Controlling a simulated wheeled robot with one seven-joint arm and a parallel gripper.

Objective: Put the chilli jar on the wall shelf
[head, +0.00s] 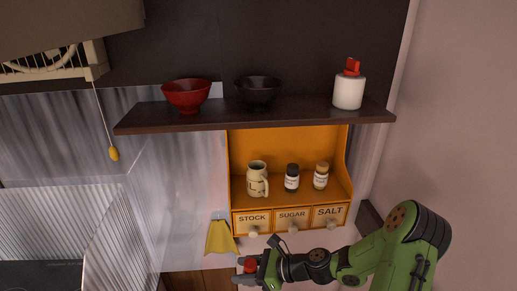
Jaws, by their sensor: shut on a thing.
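My gripper (245,272) is low in the head view, pointing left, and is shut on a small red thing, which seems to be the chilli jar (250,265). Only a red part of it shows between the fingers; its label and lower part are hidden. It is below and in front of the orange rack. The dark wall shelf (215,122) runs across the wall well above my gripper. A red bowl (187,96), a dark bowl (258,91) and a white container with a red top (348,92) stand on it.
The orange rack (240,150) under the shelf holds a cream jug (257,180), a dark-lidded jar (291,178) and a yellow-lidded jar (320,176). A yellow cloth (220,238) hangs left of the drawers. The shelf has bare room between the dark bowl and the white container.

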